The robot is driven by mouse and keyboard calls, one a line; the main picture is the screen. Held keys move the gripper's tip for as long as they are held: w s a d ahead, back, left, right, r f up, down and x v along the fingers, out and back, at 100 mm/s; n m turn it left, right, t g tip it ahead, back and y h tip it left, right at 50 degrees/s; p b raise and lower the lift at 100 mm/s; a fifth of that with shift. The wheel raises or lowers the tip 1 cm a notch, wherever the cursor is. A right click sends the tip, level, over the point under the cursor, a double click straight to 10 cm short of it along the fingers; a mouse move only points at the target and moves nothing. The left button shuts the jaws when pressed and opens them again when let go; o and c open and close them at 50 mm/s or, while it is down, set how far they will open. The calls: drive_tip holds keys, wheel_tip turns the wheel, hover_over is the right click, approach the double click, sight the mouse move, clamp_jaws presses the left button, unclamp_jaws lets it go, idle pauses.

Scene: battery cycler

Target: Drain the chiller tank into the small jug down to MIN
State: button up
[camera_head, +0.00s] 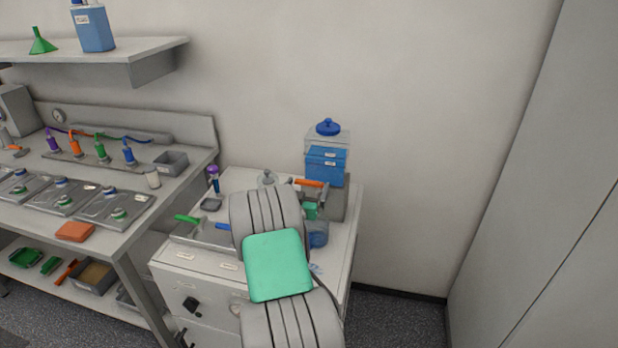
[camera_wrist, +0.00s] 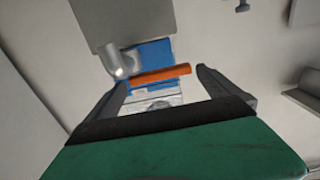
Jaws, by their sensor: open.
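The chiller tank (camera_head: 326,166) stands at the back right of the white cabinet, clear-walled with blue liquid and a blue cap on top. Its level against any MIN mark is too small to read. An orange tap handle (camera_head: 309,183) is at its front; it also shows in the wrist view (camera_wrist: 160,75), beside a silver metal part (camera_wrist: 120,61). My gripper (camera_wrist: 161,77) is open, its fingers on either side of the orange handle; contact cannot be told. A translucent blue jug (camera_head: 317,236) stands at the cabinet's front right, partly hidden by my arm.
A tray (camera_head: 188,233) with a green-handled tool lies at the cabinet's left front. A purple-topped bottle (camera_head: 213,178) stands behind it. A workbench (camera_head: 135,232) with several pouch-like cells is to the left. A shelf (camera_head: 120,50) hangs above. A tall grey panel (camera_head: 540,190) is at right.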

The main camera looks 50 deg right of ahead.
drive_tip(key=shift+x, duration=1.5)
drive_tip(key=shift+a, duration=0.1)
drive_tip(key=shift+c, duration=0.4)
